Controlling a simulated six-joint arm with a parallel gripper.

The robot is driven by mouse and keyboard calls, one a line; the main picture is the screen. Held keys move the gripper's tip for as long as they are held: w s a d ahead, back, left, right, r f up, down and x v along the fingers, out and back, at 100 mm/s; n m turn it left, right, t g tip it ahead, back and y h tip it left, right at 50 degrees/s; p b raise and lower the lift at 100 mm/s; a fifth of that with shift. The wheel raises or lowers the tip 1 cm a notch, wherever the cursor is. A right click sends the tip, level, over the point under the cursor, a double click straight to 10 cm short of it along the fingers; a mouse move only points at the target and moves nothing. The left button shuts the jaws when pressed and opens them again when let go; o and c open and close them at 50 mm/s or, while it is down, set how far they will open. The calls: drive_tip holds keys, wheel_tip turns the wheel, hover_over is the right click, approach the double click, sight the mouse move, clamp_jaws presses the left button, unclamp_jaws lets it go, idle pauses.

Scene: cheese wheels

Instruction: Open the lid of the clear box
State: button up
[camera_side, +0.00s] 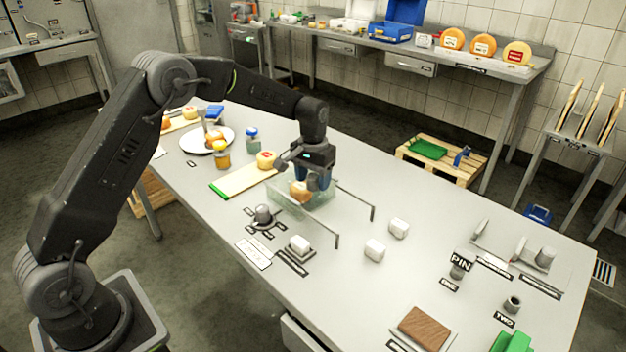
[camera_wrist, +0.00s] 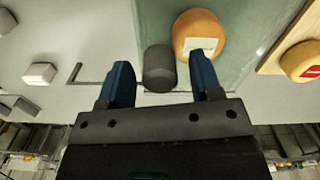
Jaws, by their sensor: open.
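The clear box (camera_side: 318,204) stands on the table with a cheese wheel (camera_side: 299,193) inside. In the wrist view its greenish clear lid (camera_wrist: 243,42) fills the upper right, with the orange cheese wheel (camera_wrist: 199,32) seen through it. A dark grey cylindrical knob (camera_wrist: 159,68) shows at the lid's near edge. My gripper (camera_side: 318,181) is low over the box, pointing down. In the wrist view my gripper (camera_wrist: 161,64) is open, with one blue finger on each side of the knob and gaps between. The side view hides the knob behind my gripper.
A long board (camera_side: 238,181) with a cheese wheel (camera_side: 266,159) lies left of the box. Thin dark bracket-like rods (camera_side: 358,199) stand by the box's right side.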

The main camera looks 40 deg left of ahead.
drive_tip(key=shift+f, duration=0.4)
drive_tip(key=shift+c, duration=0.2)
clamp_jaws()
